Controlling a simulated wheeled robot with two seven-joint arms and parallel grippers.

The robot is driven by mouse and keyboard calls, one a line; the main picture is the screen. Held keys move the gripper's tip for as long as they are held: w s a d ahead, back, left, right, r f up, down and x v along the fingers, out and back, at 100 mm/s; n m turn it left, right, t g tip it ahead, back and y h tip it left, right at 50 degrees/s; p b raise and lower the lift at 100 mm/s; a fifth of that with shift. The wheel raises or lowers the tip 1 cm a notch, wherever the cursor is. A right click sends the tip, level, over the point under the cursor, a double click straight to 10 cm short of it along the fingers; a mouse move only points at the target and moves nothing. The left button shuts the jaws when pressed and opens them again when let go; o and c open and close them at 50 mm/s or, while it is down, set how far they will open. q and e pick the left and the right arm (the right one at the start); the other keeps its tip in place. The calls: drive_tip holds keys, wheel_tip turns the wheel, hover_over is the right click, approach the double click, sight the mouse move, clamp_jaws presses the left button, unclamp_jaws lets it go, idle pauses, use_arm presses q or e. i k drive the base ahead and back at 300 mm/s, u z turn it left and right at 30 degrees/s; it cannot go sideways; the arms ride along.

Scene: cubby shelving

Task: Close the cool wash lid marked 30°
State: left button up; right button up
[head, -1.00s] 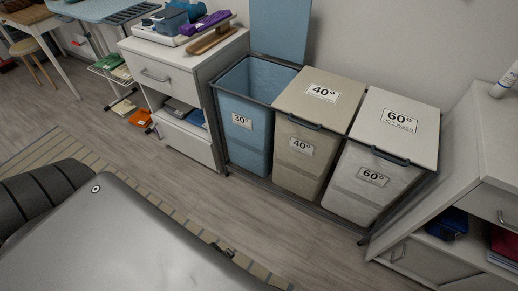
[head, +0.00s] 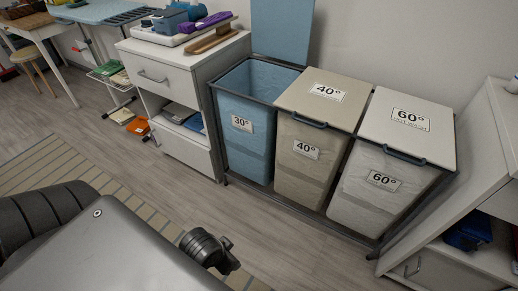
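The cool wash bin (head: 247,140) is the blue one at the left of a row of three, marked 30° on its front. Its blue lid (head: 281,30) stands upright against the wall behind it, so the bin is open and its inside shows. The part of the inside that I see is blue lining. Neither of my grippers can be made out in the head view. A black jointed part of mine shows low in the middle, far in front of the bins.
The beige 40° bin (head: 303,155) and the white 60° bin (head: 380,190) have their lids down. A white drawer cabinet (head: 185,70) stands close to the left of the blue bin, with items on top. White shelving (head: 490,180) is at the right. The floor before the bins is clear.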

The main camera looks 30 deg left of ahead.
sight(281, 30)
drive_tip(key=u, duration=1.55)
drive_tip(key=i, duration=1.05)
drive_tip(key=z, duration=1.55)
